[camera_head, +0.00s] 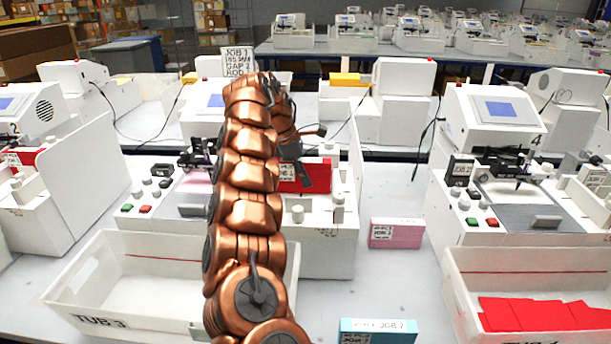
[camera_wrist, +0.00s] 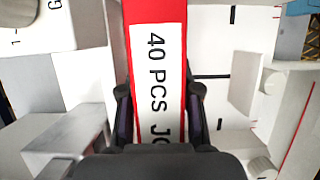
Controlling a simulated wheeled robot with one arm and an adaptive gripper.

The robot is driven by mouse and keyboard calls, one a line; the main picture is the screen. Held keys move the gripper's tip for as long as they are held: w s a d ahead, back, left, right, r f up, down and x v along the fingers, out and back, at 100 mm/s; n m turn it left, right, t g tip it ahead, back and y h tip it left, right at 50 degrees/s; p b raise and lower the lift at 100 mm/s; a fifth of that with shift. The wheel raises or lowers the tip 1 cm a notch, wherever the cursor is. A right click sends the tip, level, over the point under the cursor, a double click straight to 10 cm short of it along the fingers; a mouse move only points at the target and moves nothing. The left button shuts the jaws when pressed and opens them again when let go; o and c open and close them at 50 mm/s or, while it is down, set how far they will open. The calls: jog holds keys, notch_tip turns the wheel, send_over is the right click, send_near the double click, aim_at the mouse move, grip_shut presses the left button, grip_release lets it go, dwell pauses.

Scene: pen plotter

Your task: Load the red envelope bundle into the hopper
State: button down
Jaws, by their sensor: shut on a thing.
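The red envelope bundle (camera_head: 317,177) with a white label is at the middle plotter, just right of my copper arm. In the wrist view the bundle (camera_wrist: 131,22) shows its label, "40 PCS JO…". My gripper (camera_wrist: 160,108) is shut on it, one dark finger on each long side. In the head view my gripper (camera_head: 303,160) is partly hidden behind my arm. The white hopper (camera_head: 327,225) is under and around the bundle. In the wrist view its bed (camera_wrist: 212,55) has dark marks right of the bundle. I cannot tell whether the bundle touches the bed.
A pink JOB 3 bundle (camera_head: 396,233) and a blue JOB 2 bundle (camera_head: 378,331) lie on the table right of the plotter. TUB 3 (camera_head: 95,321) stands in front. Another tub (camera_head: 462,290) holds red envelopes. A JOB 1 sign (camera_head: 238,62) stands behind my arm.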

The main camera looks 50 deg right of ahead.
jog(key=shift+f, duration=0.15)
jog(key=c, duration=0.8)
grip_release()
jog(key=shift+p+v, duration=0.35)
jog(key=shift+v, duration=1.25)
jog(key=p+v, duration=0.5)
jog(key=v, duration=0.2)
jog(key=shift+s+d+p, duration=0.15)
jog(key=shift+p, duration=0.15)
jog(key=shift+p+v, duration=1.05)
jog(key=shift+v, duration=0.05)
